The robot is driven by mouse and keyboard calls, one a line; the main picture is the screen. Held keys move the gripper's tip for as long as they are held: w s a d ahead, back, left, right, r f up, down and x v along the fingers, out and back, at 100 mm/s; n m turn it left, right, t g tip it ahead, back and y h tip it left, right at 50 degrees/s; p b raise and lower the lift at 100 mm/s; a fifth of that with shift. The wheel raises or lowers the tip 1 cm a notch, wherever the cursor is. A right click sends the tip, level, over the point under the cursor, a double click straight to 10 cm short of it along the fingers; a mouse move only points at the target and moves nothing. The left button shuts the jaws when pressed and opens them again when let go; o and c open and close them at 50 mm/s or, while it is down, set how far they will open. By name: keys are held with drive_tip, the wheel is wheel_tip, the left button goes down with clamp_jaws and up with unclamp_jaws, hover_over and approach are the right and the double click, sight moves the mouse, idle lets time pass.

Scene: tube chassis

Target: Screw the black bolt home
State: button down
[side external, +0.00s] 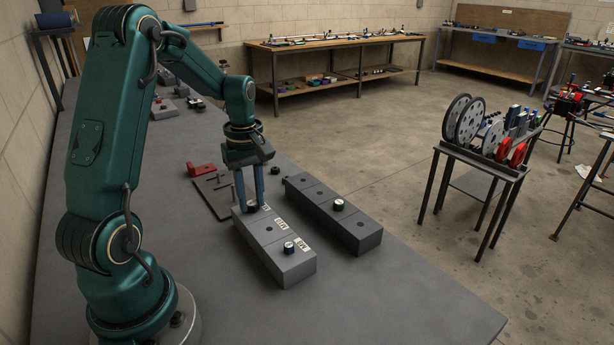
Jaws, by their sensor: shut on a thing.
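My gripper (251,206) points straight down at the far end of a light grey block (272,262) with white labels. Its two blue fingers are shut on a small dark part, which looks like the black bolt (252,209), at the top of the block. The fingers hide most of it, so I cannot tell how deep it sits. The block's middle hole looks empty.
A small black part (275,170) lies behind. A red piece (202,170) and a dark plate (213,194) are at the left. The bench front is clear.

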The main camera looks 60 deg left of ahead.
drive_tip(key=shift+m, duration=0.4)
drive_tip(key=m, duration=0.5)
drive_tip(key=m, duration=0.5)
drive_tip(key=shift+f, duration=0.1)
idle(0.3)
drive_tip(key=c, duration=0.8)
unclamp_jaws()
